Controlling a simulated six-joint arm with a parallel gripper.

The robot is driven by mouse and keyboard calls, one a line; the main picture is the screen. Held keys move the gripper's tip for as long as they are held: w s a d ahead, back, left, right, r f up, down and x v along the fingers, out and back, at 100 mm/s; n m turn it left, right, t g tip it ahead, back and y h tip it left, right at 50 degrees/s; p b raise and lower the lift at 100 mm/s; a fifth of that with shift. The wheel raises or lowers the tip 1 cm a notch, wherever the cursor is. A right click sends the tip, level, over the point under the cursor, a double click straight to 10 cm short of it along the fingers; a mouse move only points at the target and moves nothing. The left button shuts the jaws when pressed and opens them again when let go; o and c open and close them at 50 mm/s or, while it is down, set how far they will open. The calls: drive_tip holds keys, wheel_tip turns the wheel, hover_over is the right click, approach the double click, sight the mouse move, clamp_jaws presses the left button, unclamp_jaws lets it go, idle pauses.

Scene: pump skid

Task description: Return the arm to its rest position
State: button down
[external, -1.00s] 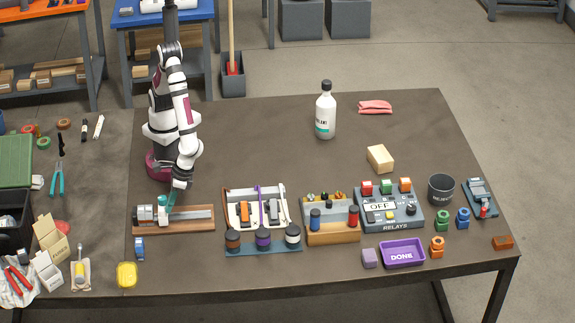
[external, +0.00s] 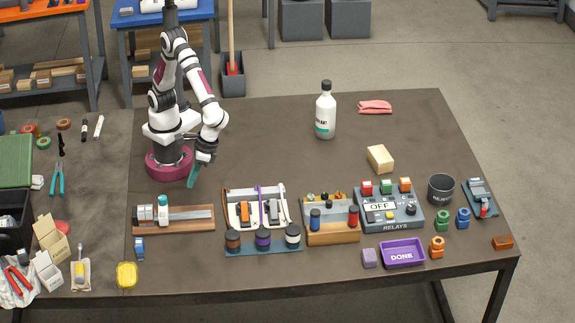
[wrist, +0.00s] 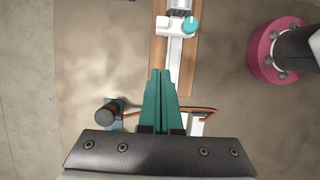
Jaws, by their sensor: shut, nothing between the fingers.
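My gripper (external: 191,181) hangs above the dark table just in front of my arm's base, with its teal fingers pointing down. In the wrist view my gripper (wrist: 160,75) shows its two teal fingers pressed together with nothing between them. Below and in front of it is a wooden slide fixture (external: 180,224) with a metal rail and a white block with a teal knob at its left part. In the wrist view the rail fixture (wrist: 178,50) lies beyond the fingertips, and the gripper is apart from it.
A cable board (external: 262,245) stands right of the rail. Further right are a fuse holder (external: 333,235), the relay box (external: 390,222), a purple DONE tray (external: 402,265) and a dark reject cup (external: 441,188). A white bottle (external: 325,115) stands at the back. The table's middle is clear.

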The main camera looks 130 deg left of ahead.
drive_tip(key=shift+a, duration=0.1)
drive_tip(key=s+a+r+m+t+y, duration=0.1)
drive_tip(key=s+a+r+m+y, duration=0.1)
drive_tip(key=s+a+m, duration=0.5)
drive_tip(key=s+a+r+m+t+y, duration=0.2)
drive_tip(key=s+a+m, duration=0.5)
drive_tip(key=a, duration=0.5)
drive_tip(key=shift+s+a+r+y, duration=0.35)
drive_tip(key=shift+s+r+y, duration=0.15)
drive_tip(key=shift+s, duration=0.6)
